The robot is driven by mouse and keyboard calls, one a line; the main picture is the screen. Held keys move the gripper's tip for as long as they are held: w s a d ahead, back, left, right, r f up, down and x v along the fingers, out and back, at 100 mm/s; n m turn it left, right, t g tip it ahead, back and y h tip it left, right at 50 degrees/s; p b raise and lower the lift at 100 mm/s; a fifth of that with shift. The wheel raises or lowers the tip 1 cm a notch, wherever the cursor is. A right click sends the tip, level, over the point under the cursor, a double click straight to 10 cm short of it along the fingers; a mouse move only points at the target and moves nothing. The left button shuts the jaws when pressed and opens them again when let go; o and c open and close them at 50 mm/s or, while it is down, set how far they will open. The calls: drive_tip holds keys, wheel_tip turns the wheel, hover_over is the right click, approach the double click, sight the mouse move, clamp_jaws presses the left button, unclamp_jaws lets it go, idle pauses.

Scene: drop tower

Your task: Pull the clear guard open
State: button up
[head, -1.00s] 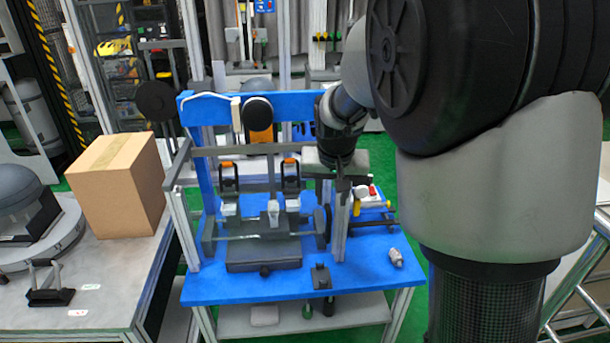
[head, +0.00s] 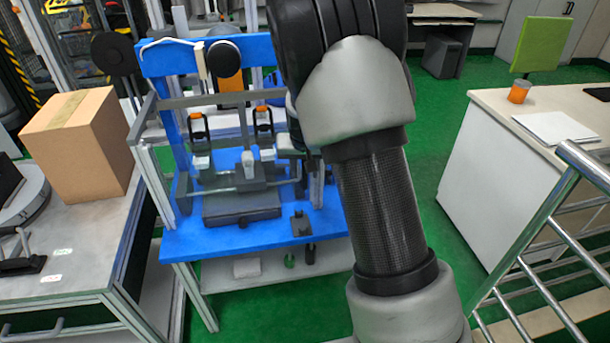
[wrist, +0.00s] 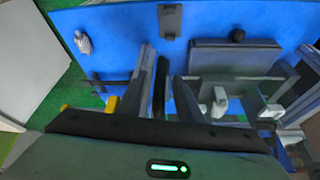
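The clear guard appears to be the see-through front with a grey frame bar (head: 200,102) on the blue drop tower (head: 165,57) in the head view. Its panel is hard to make out, and it looks upright across the front. My gripper (wrist: 155,135) fills the bottom of the wrist view, over the tower's blue base (wrist: 110,25). Pale and dark upright parts stand just beyond it; I cannot tell whether it touches them. In the head view my arm hides the gripper and the tower's right side. Its fingers cannot be made out clearly.
A cardboard box (head: 85,145) stands on the left bench (head: 85,240). A white counter (head: 500,160) and a metal railing (head: 540,230) are at the right. Green floor (head: 440,110) is clear between tower and counter. A small grey cylinder (wrist: 83,42) lies on the base.

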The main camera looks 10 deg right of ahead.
drive_tip(key=shift+x, duration=0.75)
clamp_jaws()
